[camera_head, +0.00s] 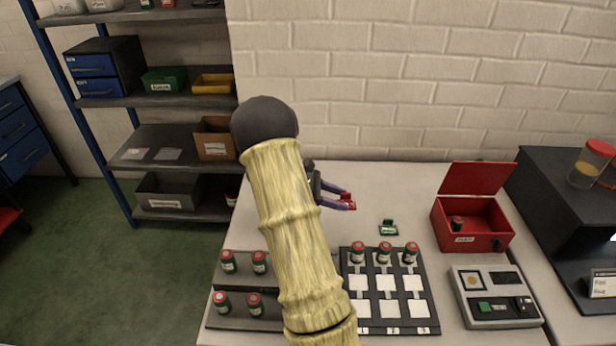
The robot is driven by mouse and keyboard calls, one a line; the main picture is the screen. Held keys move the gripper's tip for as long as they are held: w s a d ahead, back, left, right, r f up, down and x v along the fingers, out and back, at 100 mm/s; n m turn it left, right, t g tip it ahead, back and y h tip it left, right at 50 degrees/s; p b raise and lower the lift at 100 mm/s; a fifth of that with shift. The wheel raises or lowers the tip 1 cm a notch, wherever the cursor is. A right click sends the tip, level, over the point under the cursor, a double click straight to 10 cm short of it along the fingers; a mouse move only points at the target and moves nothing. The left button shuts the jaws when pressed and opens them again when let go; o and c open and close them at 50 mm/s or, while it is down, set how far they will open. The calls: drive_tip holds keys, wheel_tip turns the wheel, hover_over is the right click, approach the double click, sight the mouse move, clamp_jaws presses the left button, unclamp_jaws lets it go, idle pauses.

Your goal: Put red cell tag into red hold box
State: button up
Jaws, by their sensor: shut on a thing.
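My gripper (349,201) is over the table, left of the red hold box, with its blue-purple fingers pointing right. It is shut on a small red piece at the fingertips, which looks like the red cell tag; its shape is mostly hidden. The red hold box (453,240) stands on the right part of the table with its lid raised at the back. A small red-and-green cylinder (457,223) shows inside at its left. My gripper is apart from the box, to its left.
A small green piece (388,228) lies between gripper and box. A dark rack (372,311) with several red-capped vials in its back row stands in front. More vials stand on a grey stepped stand (236,282). A grey device (496,311) is front right; a black bench (555,200) stands right.

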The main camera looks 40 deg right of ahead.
wheel_tip(320, 180, up, 34)
drive_tip(key=p, duration=3.4)
